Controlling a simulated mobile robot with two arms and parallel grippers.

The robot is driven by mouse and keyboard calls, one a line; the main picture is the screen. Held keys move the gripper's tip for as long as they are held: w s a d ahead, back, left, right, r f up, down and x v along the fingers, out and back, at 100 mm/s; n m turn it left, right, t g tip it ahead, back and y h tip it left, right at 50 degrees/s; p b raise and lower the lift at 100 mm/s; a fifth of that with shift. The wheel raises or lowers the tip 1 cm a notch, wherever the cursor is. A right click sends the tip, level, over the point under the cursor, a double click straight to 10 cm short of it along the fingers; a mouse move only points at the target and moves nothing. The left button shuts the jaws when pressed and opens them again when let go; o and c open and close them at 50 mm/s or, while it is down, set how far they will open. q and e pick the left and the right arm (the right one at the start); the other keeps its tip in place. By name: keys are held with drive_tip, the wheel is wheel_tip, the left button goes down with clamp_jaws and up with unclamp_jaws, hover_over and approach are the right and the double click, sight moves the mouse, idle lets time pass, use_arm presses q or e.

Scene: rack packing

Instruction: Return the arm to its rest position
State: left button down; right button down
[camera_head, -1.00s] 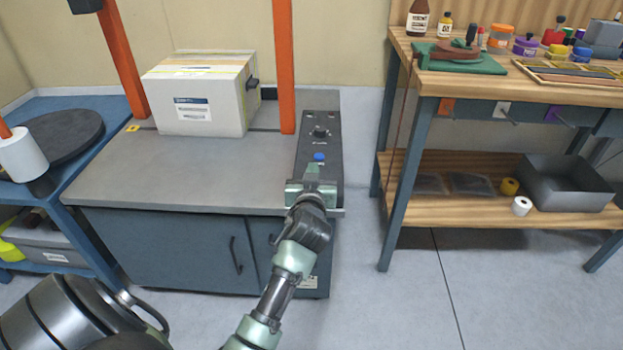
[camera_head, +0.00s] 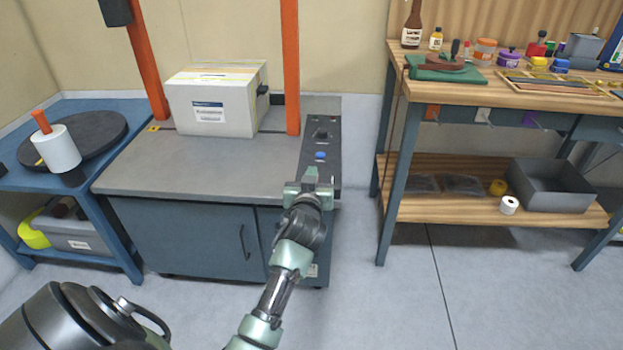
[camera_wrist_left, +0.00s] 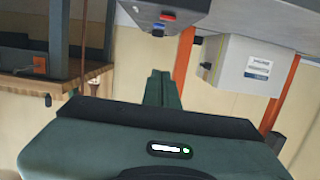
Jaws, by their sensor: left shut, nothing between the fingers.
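My left gripper (camera_head: 311,177) is at the front end of the dark control panel (camera_head: 320,133) in the head view, just in front of the blue button (camera_head: 320,155). Its arm comes up from the bottom of the picture. In the left wrist view the two green fingers (camera_wrist_left: 161,88) are together with nothing between them. That view is upside down and also shows the panel's blue and red buttons (camera_wrist_left: 166,15) beyond the fingertips. My right gripper is not in view.
A taped white carton (camera_head: 215,105) sits on the grey-topped cabinet (camera_head: 190,165) between orange posts. A blue shelf (camera_head: 88,180) stands left, a wooden workbench (camera_head: 470,85) right. Grey floor (camera_head: 390,300) is open in front.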

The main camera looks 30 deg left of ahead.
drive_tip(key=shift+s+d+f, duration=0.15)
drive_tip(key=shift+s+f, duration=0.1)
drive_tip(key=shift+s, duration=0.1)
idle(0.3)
